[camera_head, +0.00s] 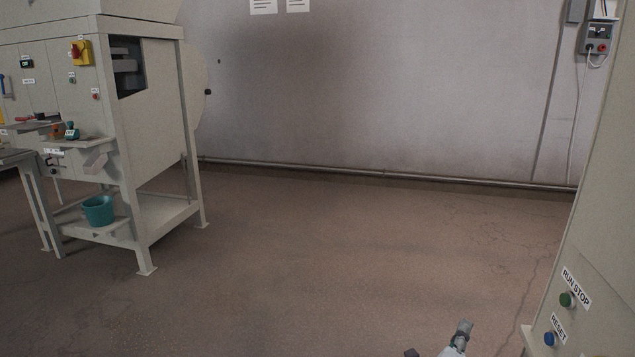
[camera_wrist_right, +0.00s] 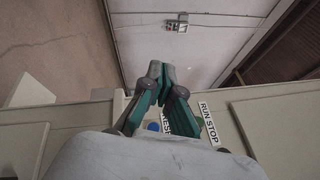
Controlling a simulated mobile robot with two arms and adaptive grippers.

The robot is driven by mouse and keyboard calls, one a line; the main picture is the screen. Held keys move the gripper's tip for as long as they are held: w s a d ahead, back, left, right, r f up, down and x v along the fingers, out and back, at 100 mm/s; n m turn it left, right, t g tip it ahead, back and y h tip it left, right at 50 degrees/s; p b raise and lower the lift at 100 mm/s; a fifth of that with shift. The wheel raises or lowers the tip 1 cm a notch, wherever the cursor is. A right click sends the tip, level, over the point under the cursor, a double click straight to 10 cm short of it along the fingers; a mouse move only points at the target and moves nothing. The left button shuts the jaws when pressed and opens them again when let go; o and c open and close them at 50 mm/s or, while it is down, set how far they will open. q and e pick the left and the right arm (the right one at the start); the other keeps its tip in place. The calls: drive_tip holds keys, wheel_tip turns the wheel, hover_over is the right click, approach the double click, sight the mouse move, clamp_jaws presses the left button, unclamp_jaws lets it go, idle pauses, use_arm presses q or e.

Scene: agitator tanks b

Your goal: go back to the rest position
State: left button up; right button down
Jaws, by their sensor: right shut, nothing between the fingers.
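My right gripper (camera_wrist_right: 161,75) is shut and empty in the right wrist view, its teal-padded fingers together in front of a beige panel. Part of it also shows at the bottom edge of the head view (camera_head: 462,335), left of the panel with the buttons. The panel (camera_head: 600,215) carries a green button (camera_head: 566,299) labelled RUN STOP and a blue button (camera_head: 549,338) labelled RESET. In the wrist view the blue button (camera_wrist_right: 154,127) shows partly between the fingers. My left gripper is not in view.
A beige machine frame (camera_head: 160,110) stands at the left, with a teal bucket (camera_head: 98,210) on its low shelf. A pipe (camera_head: 385,173) runs along the foot of the back wall. A grey control box (camera_head: 597,38) hangs at the upper right. The floor (camera_head: 340,260) between is clear.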

drive_tip(key=s+a+f+n+t+y, duration=0.2)
drive_tip(key=s+a+f+n+y, duration=0.1)
drive_tip(key=a+f+n+y, duration=0.9)
drive_tip(key=s+a+f+n+g+y, duration=0.35)
drive_tip(key=s+f+n+g, duration=0.25)
drive_tip(key=s+f+n, duration=0.5)
drive_tip(key=s+d+f+n+g+h, duration=0.2)
drive_tip(key=s+f+n+g, duration=0.4)
drive_tip(key=s, duration=0.5)
drive_tip(key=s+d+f+n+g+h, duration=0.1)
drive_tip(key=s+d+f+n+g, duration=0.15)
drive_tip(key=s+f, duration=0.7)
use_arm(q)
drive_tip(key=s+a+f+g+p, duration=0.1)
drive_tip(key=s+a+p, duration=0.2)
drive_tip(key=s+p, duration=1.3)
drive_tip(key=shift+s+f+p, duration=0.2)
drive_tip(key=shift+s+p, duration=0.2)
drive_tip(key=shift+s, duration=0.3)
use_arm(e)
drive_tip(key=s+d+g, duration=0.2)
drive_tip(key=s+d, duration=0.1)
drive_tip(key=s, duration=1.6)
drive_tip(key=shift+s+d+f, duration=0.15)
drive_tip(key=shift+d+f, duration=0.05)
drive_tip(key=shift+m+g+h, duration=0.25)
